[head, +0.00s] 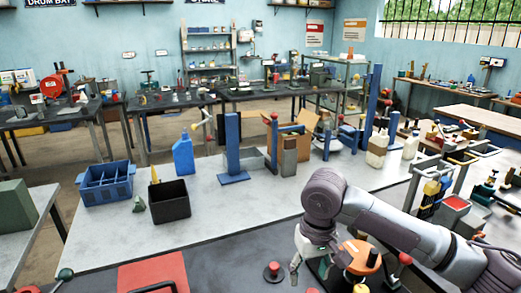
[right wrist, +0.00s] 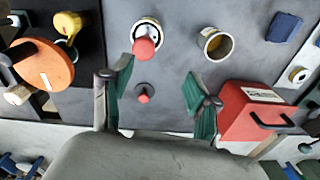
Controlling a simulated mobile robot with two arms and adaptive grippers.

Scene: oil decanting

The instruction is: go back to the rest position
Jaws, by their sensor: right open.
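My right gripper (head: 309,268) is at the lower right of the head view, pointing down over the dark front part of the bench. In the right wrist view my right gripper (right wrist: 160,112) has its two green-padded fingers spread apart, with nothing between them. A small red-topped knob (right wrist: 143,95) shows on the dark surface below the gap. The same sort of red knob on a round base (head: 273,270) stands left of the gripper in the head view. My left gripper is not in view.
A red case (right wrist: 258,112) lies beside the right finger in the wrist view. An orange disc (head: 358,258) is right of the gripper. A black bin (head: 170,207), blue crate (head: 107,190) and blue jug (head: 183,157) stand further back. The bench middle (head: 235,215) is clear.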

